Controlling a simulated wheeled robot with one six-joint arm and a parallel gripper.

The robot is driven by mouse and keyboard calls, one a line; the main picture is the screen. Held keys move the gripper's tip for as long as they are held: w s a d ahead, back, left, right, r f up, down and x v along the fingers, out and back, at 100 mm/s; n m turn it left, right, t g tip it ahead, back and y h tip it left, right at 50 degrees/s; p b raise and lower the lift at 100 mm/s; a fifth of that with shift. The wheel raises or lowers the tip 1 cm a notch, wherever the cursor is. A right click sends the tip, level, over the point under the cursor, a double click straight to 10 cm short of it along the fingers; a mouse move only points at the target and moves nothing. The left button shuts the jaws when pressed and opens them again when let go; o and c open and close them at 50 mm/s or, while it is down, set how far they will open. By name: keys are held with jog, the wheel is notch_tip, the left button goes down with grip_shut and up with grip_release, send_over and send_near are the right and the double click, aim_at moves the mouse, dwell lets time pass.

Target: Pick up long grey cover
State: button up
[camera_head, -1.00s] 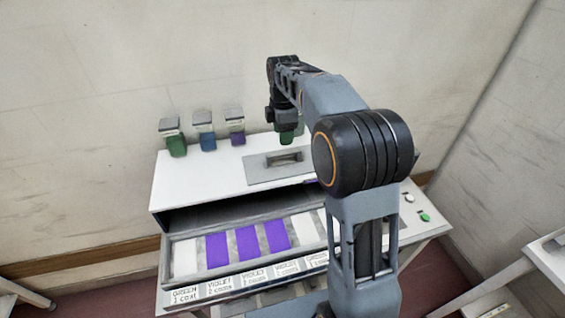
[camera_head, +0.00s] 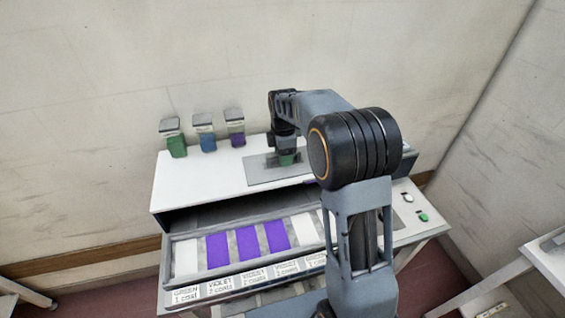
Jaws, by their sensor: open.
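The long grey cover (camera_head: 262,176) is a flat grey plate lying on the white top of the tunnel housing, right of its middle. My gripper (camera_head: 287,160) is down over the cover, at the spot of its raised handle. Its jaws are open, with green at the tips. The gripper now hides the handle, and I cannot tell whether the fingers touch it or the cover.
Green (camera_head: 176,147), blue (camera_head: 207,143) and violet (camera_head: 236,138) jars stand along the housing's back edge. Below, an open tray (camera_head: 168,256) holds white and violet strips above written labels. A green button (camera_head: 422,217) is at right. The housing's left top is clear.

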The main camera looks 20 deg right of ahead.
jog(key=shift+c, duration=0.2)
grip_shut()
jog(key=shift+r, duration=0.15)
